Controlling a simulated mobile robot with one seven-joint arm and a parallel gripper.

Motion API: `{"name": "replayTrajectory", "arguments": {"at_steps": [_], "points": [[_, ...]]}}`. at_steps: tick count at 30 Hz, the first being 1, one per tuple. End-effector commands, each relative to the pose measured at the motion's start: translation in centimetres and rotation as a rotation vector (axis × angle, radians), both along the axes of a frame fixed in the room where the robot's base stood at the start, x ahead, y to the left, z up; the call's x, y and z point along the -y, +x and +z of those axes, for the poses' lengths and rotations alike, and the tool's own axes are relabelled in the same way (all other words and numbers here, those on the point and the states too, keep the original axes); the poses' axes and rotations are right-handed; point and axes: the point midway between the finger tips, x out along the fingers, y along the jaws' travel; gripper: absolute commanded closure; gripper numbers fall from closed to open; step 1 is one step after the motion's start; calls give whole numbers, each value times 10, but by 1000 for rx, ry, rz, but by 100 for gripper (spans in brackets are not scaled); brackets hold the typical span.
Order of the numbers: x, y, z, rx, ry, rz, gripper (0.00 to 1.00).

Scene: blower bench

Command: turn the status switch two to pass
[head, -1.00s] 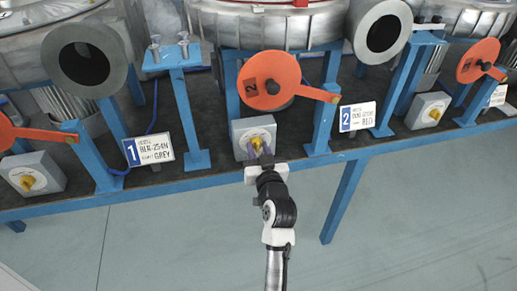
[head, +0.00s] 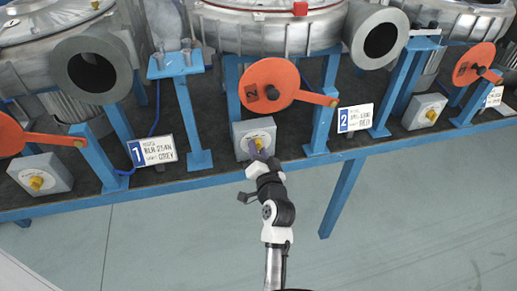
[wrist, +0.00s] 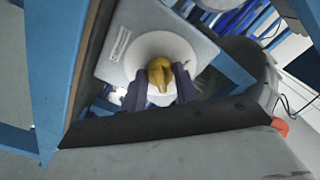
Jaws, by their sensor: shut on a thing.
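The status switch two is a grey box with a yellow knob on a white round dial. In the head view its box (head: 241,131) stands on the bench below the orange disc marked 2. My gripper (head: 257,151) reaches it from the front. In the wrist view my gripper (wrist: 161,92) has its two dark fingers on either side of the yellow knob (wrist: 160,78), shut on it. The wrist view is rolled, and the box (wrist: 122,38) appears tilted there. The dial's lettering is too small to read, so the setting cannot be told.
An orange disc with a lever (head: 267,87) hangs above the switch. A sign with a blue 2 (head: 355,118) is to the right, one with a blue 1 (head: 152,150) to the left. Similar switch boxes stand at left (head: 38,175) and right (head: 424,111). Floor in front is clear.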

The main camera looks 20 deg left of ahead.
Motion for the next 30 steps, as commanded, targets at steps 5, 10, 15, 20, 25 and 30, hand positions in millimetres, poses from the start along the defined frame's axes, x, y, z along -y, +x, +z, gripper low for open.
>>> {"name": "replayTrajectory", "arguments": {"at_steps": [5,10,15,20,25,30], "points": [[0,0,2,-10,23,0,93],[0,0,2,-13,27,0,93],[0,0,2,-13,27,0,93],[0,0,2,-13,26,0,56],[0,0,1,-14,26,0,49],[0,0,1,-15,25,0,49]]}}
